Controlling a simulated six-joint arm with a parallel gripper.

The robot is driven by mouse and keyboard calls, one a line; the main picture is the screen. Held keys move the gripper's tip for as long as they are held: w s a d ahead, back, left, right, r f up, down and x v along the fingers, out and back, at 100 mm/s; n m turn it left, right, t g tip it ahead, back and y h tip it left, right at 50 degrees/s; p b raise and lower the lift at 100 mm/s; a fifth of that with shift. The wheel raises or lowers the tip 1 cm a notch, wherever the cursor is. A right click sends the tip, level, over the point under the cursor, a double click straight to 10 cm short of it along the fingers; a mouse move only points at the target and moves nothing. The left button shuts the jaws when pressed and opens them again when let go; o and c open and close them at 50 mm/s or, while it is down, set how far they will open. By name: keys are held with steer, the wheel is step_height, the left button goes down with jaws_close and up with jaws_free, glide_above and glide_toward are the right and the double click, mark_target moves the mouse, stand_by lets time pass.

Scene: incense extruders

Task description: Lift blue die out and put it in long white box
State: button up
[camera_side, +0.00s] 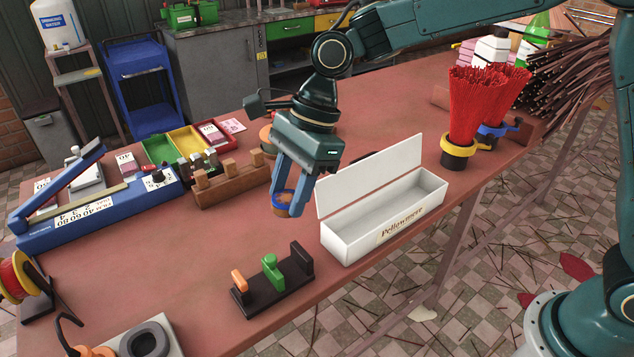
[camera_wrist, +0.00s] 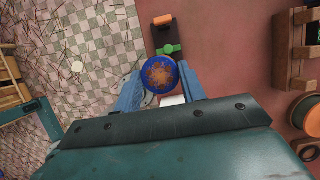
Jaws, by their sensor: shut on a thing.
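My gripper (camera_side: 286,206) is shut on the blue die, a round disc with a blue rim and a brown, patterned face. The blue die (camera_side: 282,208) is held above the table, left of the long white box. In the wrist view the blue die (camera_wrist: 159,73) shows face-on between my fingertips (camera_wrist: 160,82). The long white box (camera_side: 375,238) stands open near the table's front edge, its lid raised along the back. Its visible interior looks empty.
A dark stand (camera_side: 272,288) with green and orange parts lies in front of my gripper; it also shows in the wrist view (camera_wrist: 164,38). A wooden rack (camera_side: 232,188) stands left. Potted red sticks (camera_side: 467,115) stand right of the box.

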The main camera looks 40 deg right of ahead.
mark_target(290, 196)
steer(key=shift+r, duration=0.4)
steer(key=shift+r, duration=0.4)
steer(key=shift+r, duration=0.65)
steer(key=shift+r, duration=1.05)
steer(key=shift+r, duration=0.7)
steer(key=shift+r, duration=0.35)
steer(key=shift+r, duration=0.2)
